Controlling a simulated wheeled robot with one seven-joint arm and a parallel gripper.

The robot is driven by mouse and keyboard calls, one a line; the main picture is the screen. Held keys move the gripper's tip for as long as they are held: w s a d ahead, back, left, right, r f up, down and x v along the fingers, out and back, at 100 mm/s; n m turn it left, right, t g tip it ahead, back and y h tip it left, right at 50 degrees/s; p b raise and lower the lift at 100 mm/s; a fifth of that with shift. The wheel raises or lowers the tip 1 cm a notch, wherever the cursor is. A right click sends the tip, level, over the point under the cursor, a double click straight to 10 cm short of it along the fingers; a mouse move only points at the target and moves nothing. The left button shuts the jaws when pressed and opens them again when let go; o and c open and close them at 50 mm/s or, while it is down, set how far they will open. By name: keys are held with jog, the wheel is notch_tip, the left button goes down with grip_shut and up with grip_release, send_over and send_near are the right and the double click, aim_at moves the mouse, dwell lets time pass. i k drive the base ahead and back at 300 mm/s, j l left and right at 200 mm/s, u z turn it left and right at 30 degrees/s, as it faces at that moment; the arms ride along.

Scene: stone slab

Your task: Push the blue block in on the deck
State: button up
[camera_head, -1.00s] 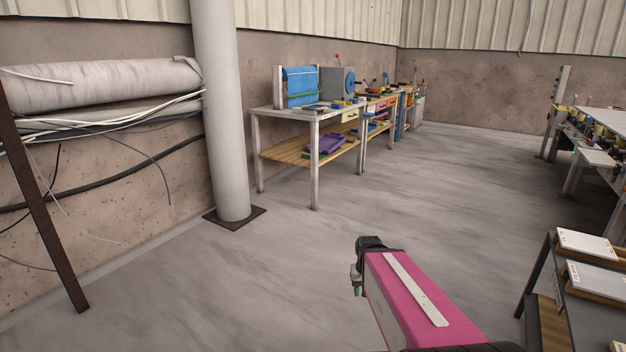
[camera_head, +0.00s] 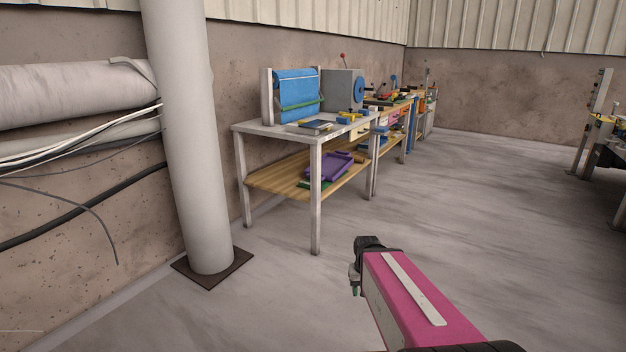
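Small blue pieces (camera_head: 344,119) lie on top of the near workbench (camera_head: 250,128), ahead and left of centre. They are too small to tell which one is the blue block or what deck it belongs to. The bench is some distance away, beyond my arm. My own pink arm link, with a dark end, shows at the lower right over bare floor and touches nothing. My gripper's fingers cannot be made out in this view.
A blue roll on a stand (camera_head: 297,95) and a grey machine (camera_head: 343,90) stand on the bench. A purple tray (camera_head: 325,168) sits on its lower shelf. A thick pillar (camera_head: 190,150) stands to the left. The floor (camera_head: 480,210) right of the bench is clear.

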aim_at(346, 120)
jog(key=i, duration=0.75)
jog(key=i+z, duration=0.1)
jog(key=i, duration=0.7)
jog(key=i+l+z, duration=0.2)
jog(key=i+l, duration=0.95)
